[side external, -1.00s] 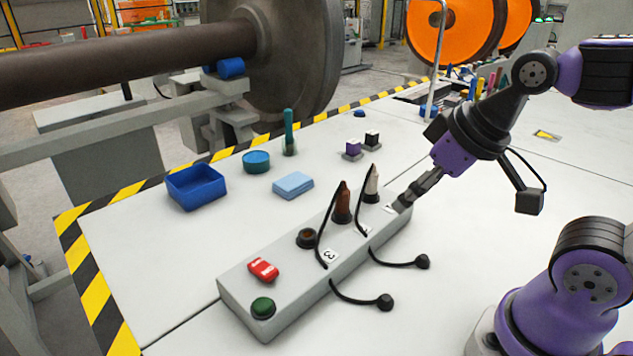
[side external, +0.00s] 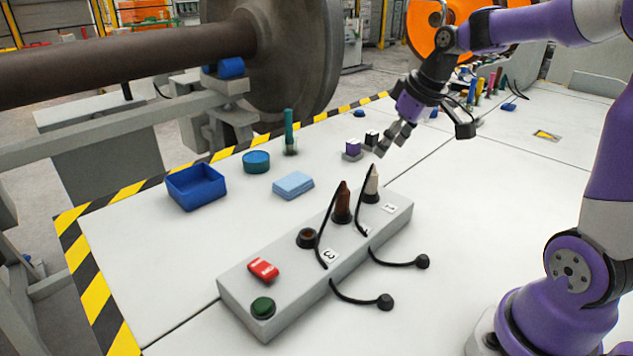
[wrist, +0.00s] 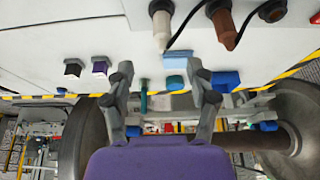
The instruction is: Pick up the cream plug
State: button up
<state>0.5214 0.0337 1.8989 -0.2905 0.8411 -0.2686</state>
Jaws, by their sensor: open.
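The cream plug (side external: 372,181) stands upright in a dark socket near the far right end of the grey socket box (side external: 290,283), with a black cord beside it. In the wrist view the cream plug (wrist: 161,32) shows at top centre, beyond the fingers. My gripper (side external: 388,142) is above and behind the plug, apart from it, with its fingers pointing down and to the left. Its two fingers (wrist: 160,68) are spread in the wrist view with nothing held between them.
A brown plug (side external: 342,203) stands beside the cream one. An empty-looking socket (side external: 306,238), a red item (side external: 263,269) and a green button (side external: 263,307) are on the box. Blue tray (side external: 196,186), light blue block (side external: 293,185) and small purple-topped block (side external: 353,150) lie behind. Front table is mostly clear.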

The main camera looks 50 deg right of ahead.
aim_at(372, 178)
jog(key=x, duration=1)
jog(key=shift+s+a+f, duration=0.15)
grip_shut()
